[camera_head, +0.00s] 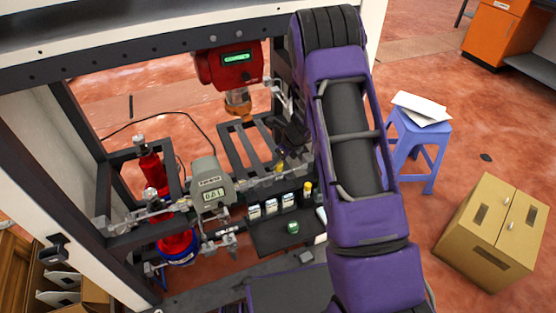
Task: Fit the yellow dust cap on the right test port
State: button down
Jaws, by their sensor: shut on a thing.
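My gripper (284,157) is dark and small in the head view, partly hidden by my purple arm. It is shut on a small yellow piece, which looks like the yellow dust cap (279,167), just above the right part of the metal pipe line (262,182). The right test port is not clearly visible; it seems hidden around the cap and gripper. I cannot tell whether the cap touches the port. A grey gauge (211,186) with a digital display sits on the pipe line to the left.
A red device (230,65) with a green display hangs above an open dark rack (236,150). Below the line are several small white-labelled containers (271,207), another yellow item (308,187) and a green item (293,227) on a dark tray.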

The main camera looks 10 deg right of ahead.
jog(key=shift+f+b, duration=0.4)
jog(key=shift+f, duration=0.2)
dwell(0.3)
jog(key=shift+c, duration=1.8)
grip_release()
jog(key=o, duration=0.3)
jog(key=shift+r, duration=0.1)
jog(key=shift+r+p, duration=2.65)
jog(key=shift+r, duration=0.35)
